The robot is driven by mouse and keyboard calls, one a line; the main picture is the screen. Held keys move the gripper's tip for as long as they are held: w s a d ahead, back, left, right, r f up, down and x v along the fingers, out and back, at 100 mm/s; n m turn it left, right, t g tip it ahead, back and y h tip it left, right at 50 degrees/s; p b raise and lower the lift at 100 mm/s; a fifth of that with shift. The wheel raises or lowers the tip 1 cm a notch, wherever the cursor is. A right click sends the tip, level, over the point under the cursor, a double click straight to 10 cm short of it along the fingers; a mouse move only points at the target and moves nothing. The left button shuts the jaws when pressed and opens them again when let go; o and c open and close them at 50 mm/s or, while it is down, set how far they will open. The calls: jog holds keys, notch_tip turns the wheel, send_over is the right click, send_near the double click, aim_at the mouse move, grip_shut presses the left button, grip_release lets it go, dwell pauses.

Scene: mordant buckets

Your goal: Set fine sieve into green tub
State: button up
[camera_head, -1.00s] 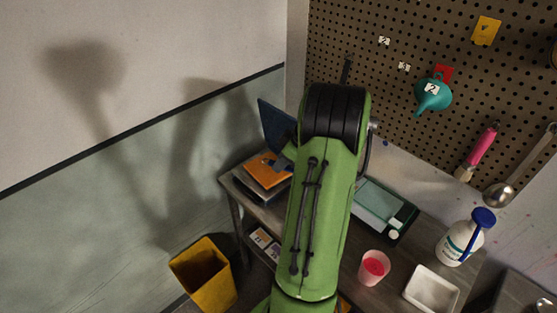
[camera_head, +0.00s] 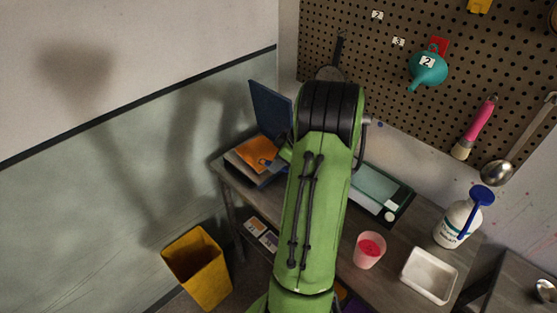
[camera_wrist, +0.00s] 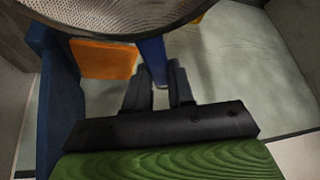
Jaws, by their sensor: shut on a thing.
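The sieve (camera_wrist: 110,14) shows at the top of the wrist view as a fine mesh in a dark rim, cut off by the frame edge. A blue handle (camera_wrist: 153,60) runs down from it. My gripper (camera_wrist: 161,82) has its two dark fingers shut on this blue handle. In the head view my green arm hides the gripper and the held sieve. I cannot make out a green tub in either view.
A desk (camera_head: 395,250) holds a pink cup (camera_head: 369,250), a white tray (camera_head: 429,275), a white bottle (camera_head: 461,222) and an orange item (camera_head: 257,152) on a stack. A dark blue panel (camera_head: 270,112) stands behind. A yellow bin (camera_head: 197,267) is on the floor. Tools hang on the pegboard (camera_head: 390,75).

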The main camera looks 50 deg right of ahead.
notch_tip(320, 180, down, 2)
jog(key=shift+f+b, duration=0.2)
jog(key=shift+b, duration=0.6)
jog(key=shift+r, duration=0.15)
dwell(0.4)
jog(key=o, duration=1)
jog(key=p+v, duration=0.3)
jog(key=v, duration=1.2)
jog(key=shift+s+r, duration=0.25)
